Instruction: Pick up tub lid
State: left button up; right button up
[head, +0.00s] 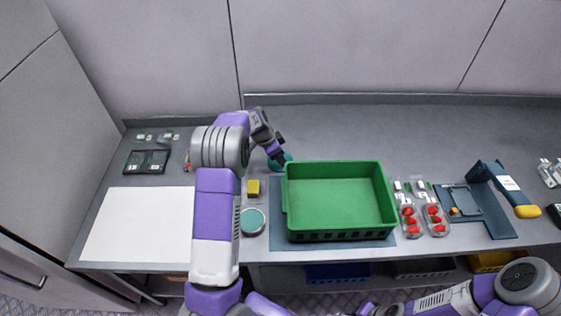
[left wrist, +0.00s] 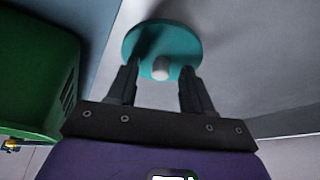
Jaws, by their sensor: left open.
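The tub lid is a round teal disc with a pale knob. In the head view the lid (head: 286,157) lies behind the green crate's left back corner, partly hidden by my left gripper (head: 276,156). In the left wrist view the lid (left wrist: 178,42) is ahead of my left gripper (left wrist: 158,76). Its open fingers are either side of the knob (left wrist: 161,69), with nothing gripped. A round tub (head: 253,221) with a teal top stands left of the crate, beside my left forearm. At the bottom edge, part of my right gripper (head: 368,310) shows; its jaws are unclear.
The green crate (head: 388,181) stands empty on a blue-grey mat (head: 277,232). Punnets of red berries (head: 410,220) and a blue stand with a yellow-ended handle (head: 508,186) are at right. A white sheet (head: 135,225) lies left.

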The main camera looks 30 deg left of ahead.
pick_arm(q)
grip_shut()
dwell(0.3)
